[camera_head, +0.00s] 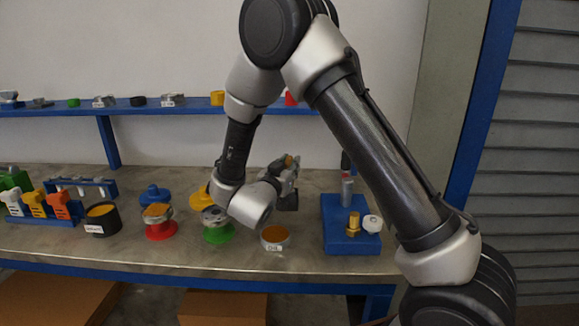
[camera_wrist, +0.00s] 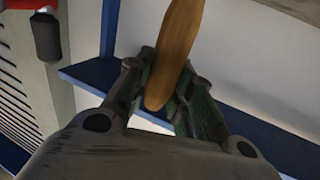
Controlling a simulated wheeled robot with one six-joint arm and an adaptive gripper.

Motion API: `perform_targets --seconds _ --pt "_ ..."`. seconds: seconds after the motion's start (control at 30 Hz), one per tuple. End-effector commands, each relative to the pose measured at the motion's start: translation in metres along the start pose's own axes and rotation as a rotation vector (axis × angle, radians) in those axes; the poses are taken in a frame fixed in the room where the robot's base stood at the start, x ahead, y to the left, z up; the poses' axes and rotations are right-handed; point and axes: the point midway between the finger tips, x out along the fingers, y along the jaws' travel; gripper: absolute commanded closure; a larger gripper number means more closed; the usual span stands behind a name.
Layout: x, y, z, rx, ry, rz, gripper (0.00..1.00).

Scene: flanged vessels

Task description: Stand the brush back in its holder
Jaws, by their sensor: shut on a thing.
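My gripper (camera_head: 288,185) is above the bench, near its back, partly hidden behind my own arm links in the head view. It is shut on a wooden brush handle (camera_wrist: 174,50), which stands between the two fingers in the wrist view. Only a small brown bit of the brush (camera_head: 289,160) shows in the head view. The bristles are not visible. A black round cup (camera_head: 98,229) with a white label and an orange inside stands at the left of the bench. I cannot tell for sure which container is the brush holder.
A tin (camera_head: 274,245) with a label and brown contents stands at the front. A blue block (camera_head: 338,240) with several upright parts is at right. Red (camera_head: 161,232), green (camera_head: 217,236) and blue (camera_head: 154,195) flanged vessels stand left. A blue shelf (camera_head: 170,110) runs behind.

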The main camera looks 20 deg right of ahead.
Motion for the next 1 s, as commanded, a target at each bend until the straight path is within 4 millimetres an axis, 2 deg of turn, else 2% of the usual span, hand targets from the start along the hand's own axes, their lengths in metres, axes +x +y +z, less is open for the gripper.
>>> perform_targets --seconds 0.3,0.33,0.43,0.47,0.8,0.87,1.0 --pt "0.0 0.0 0.003 0.0 0.0 0.0 1.0" --pt "0.0 0.0 0.003 0.001 0.0 0.0 0.75" --pt "0.0 0.0 0.003 0.001 0.0 0.0 0.57" --pt "0.0 0.0 0.003 0.001 0.0 0.0 0.55" --pt "0.0 0.0 -0.001 0.002 0.0 0.0 0.55" --pt "-0.006 -0.001 -0.001 0.001 0.0 -0.001 0.55" --pt "-0.032 -0.002 0.0 0.001 -0.001 -0.005 0.55"
